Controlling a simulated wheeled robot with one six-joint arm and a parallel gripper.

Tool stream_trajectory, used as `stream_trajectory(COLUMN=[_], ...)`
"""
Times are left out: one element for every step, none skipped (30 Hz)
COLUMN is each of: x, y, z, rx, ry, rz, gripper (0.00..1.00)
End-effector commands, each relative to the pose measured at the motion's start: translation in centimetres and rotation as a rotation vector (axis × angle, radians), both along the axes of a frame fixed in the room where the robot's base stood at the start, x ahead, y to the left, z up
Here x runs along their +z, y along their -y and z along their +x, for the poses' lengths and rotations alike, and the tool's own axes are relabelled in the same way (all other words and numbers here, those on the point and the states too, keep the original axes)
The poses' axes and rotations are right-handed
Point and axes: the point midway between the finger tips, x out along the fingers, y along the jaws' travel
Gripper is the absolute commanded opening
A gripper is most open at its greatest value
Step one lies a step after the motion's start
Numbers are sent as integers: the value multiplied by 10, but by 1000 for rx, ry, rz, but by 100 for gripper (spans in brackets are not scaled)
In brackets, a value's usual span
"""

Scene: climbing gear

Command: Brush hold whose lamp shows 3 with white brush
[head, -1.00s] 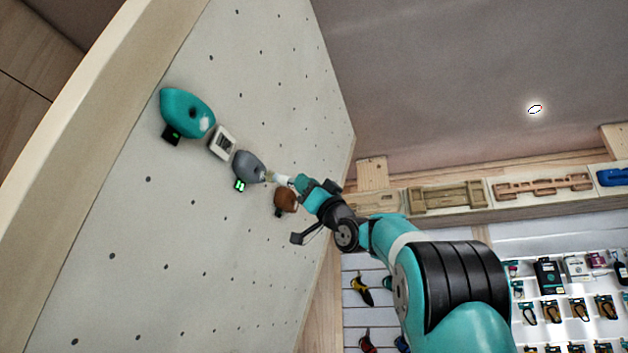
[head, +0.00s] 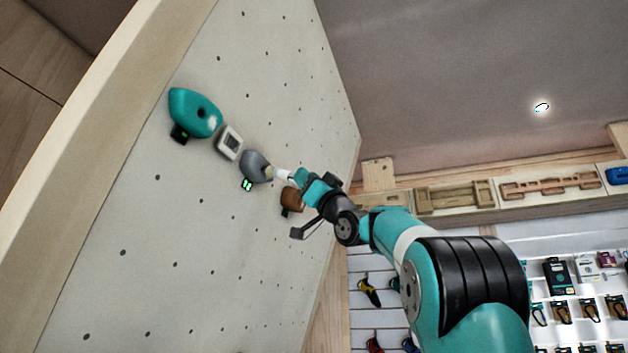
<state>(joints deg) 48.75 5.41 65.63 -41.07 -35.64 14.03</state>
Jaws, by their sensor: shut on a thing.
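A grey hold (head: 255,166) is on the wall panel, with a bright green lamp (head: 247,184) below it; I cannot read its figure surely. A teal hold (head: 194,112) is at upper left, with a dim green lamp (head: 180,133). A brown hold (head: 292,199) is at lower right, partly behind my gripper; its lamp is dark or unreadable from here. My gripper (head: 298,177) is shut on the white brush (head: 283,174). The brush points left, its tan bristle end at the grey hold's right side, seemingly touching it. The fingertips are small and partly hidden.
The wall (head: 170,240) below the holds is bare apart from small holes. Wooden boards (head: 455,196) and a gear rack (head: 570,290) stand to the right, beyond my arm.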

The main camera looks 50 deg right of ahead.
Motion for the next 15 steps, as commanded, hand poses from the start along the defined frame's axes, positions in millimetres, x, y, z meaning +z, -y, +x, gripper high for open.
stream_trajectory(x=[1, 1, 2, 2, 2, 2, 2, 3, 3, 3, 2, 2, 1, 1, 1], y=[1, 3, 4, 6, 8, 12, 14, 16, 18, 20, 21, 21, 21, 20, 18], z=[1, 1, 2, 3, 4, 6, 8, 8, 10, 10, 11, 11, 11, 11, 10], rx=[-1, -1, -1, -1, -1, 0, 0, -1, -1, -1, -1, 0, 0, 1, 1], ry=[-1, -1, 0, 0, 0, -1, 0, 0, 1, 1, 0, 1, 1, 1, 1], rz=[1, 1, 1, 1, 1, 1, 1, 1, 1, 1, 1, 0, 0, -1, -1], gripper=[0, 0, 0, 0, 0, 0, 0, 0, 0, 0, 0, 0, 0, 0, 0])
